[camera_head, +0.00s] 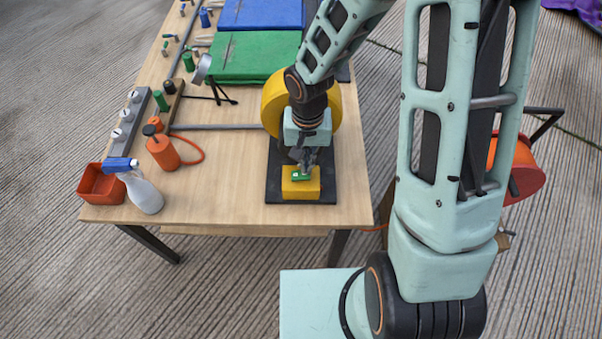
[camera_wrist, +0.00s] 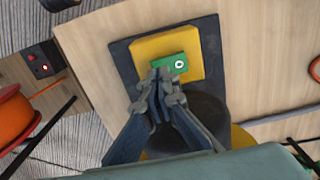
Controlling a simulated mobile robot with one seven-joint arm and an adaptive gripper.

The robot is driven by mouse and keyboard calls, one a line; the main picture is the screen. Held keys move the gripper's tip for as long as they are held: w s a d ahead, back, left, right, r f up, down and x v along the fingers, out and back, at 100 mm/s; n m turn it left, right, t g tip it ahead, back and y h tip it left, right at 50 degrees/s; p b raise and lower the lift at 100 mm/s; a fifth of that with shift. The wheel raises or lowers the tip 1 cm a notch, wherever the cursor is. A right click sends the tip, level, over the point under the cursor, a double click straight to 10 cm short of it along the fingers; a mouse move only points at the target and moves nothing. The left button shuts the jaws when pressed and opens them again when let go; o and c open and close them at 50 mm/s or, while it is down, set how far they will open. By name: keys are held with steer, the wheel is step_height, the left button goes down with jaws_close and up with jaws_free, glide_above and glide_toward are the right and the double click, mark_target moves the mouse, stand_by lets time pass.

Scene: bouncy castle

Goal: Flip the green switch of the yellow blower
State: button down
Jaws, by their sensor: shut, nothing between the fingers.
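The yellow blower (camera_head: 274,103) stands on a dark base plate (camera_head: 273,182) near the table's front right. Its round body is partly hidden behind my arm. A yellow box (camera_head: 301,193) on the front of the plate carries the green switch (camera_head: 301,178). In the wrist view the green switch (camera_wrist: 170,63) shows a white round mark at one end, on top of the yellow box (camera_wrist: 160,45). My gripper (camera_head: 307,165) is shut and empty, with its fingertips (camera_wrist: 160,74) right at the switch's edge. I cannot tell whether they touch it.
A spray bottle (camera_head: 141,190), an orange bin (camera_head: 100,184) and an orange pump bottle (camera_head: 161,152) stand at the table's left front. Green (camera_head: 253,58) and blue folded sheets lie at the back. An orange cable reel (camera_head: 517,168) stands right of the table. The table between bottle and plate is clear.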

steer(key=shift+f+b, duration=1.05)
steer(key=shift+f, duration=0.1)
stand_by(0.8)
steer(key=shift+r, duration=0.15)
steer(key=shift+r+p, duration=2.75)
steer(key=shift+r, duration=0.7)
